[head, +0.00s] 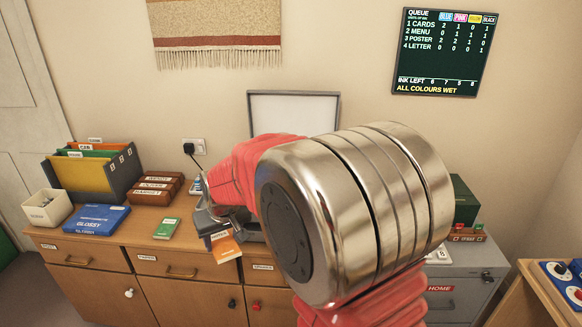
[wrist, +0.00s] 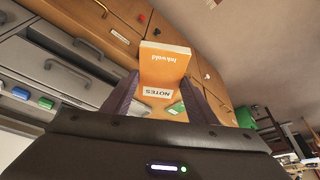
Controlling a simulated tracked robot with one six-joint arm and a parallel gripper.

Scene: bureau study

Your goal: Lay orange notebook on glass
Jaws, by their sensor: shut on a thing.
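The orange notebook (head: 226,247) hangs tilted in my gripper in front of the cabinet's top edge. In the wrist view the notebook (wrist: 165,65) shows its "Inkwold" lettering and a white "NOTES" label, between the two dark fingers. My gripper (wrist: 160,88) is shut on it. In the head view my gripper (head: 207,217) is partly hidden behind my red arm. A raised white panel with a grey frame (head: 293,113), like an open lid, stands at the back. The glass is not clearly visible; my arm covers the area below the panel.
On the wooden cabinet (head: 120,243) are a blue GLOSSY box (head: 97,219), a green booklet (head: 166,228), brown labelled boxes (head: 157,188), a file rack (head: 95,172) and a white bin (head: 47,208). A dark green box (head: 465,200) stands at right. A wall screen (head: 443,52) reads "ALL COLOURS WET".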

